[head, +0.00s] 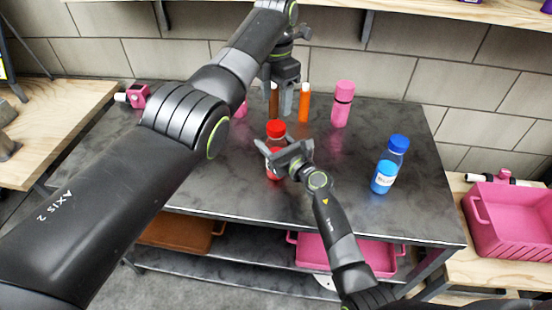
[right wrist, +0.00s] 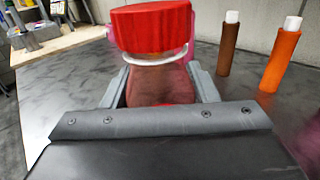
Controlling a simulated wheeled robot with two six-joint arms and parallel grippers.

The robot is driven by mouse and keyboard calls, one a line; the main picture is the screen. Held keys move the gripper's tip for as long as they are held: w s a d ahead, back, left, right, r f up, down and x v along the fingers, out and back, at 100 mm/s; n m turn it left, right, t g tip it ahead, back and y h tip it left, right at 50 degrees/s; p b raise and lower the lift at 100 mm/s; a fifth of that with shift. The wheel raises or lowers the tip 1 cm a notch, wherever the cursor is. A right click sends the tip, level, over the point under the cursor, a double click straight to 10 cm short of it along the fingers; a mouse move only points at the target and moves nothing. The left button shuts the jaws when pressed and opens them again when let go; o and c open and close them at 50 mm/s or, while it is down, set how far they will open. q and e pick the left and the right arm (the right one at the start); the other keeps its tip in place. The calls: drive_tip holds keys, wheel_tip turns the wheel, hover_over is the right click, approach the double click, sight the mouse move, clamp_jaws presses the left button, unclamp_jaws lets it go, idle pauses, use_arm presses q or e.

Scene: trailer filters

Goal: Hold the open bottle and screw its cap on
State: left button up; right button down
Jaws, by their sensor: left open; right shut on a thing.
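A red bottle (head: 273,170) stands upright on the dark table, with a red cap (head: 276,128) on its top. In the right wrist view the red cap (right wrist: 152,28) sits over a clear, pale neck ring; how tight it is I cannot tell. My right gripper (head: 282,160) is shut around the bottle's body (right wrist: 160,85), below the cap. Part of the bottle is hidden behind my right gripper.
Behind stand an orange bottle (head: 304,103) with a white top, a brown bottle (right wrist: 229,48) and a pink bottle (head: 342,105). A blue bottle (head: 388,168) stands to the right. A pink crate (head: 510,222) is on the right-hand wooden table. The table's front is clear.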

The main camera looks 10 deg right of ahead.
sight(276, 126)
use_arm(q)
drive_tip(key=shift+f, duration=4)
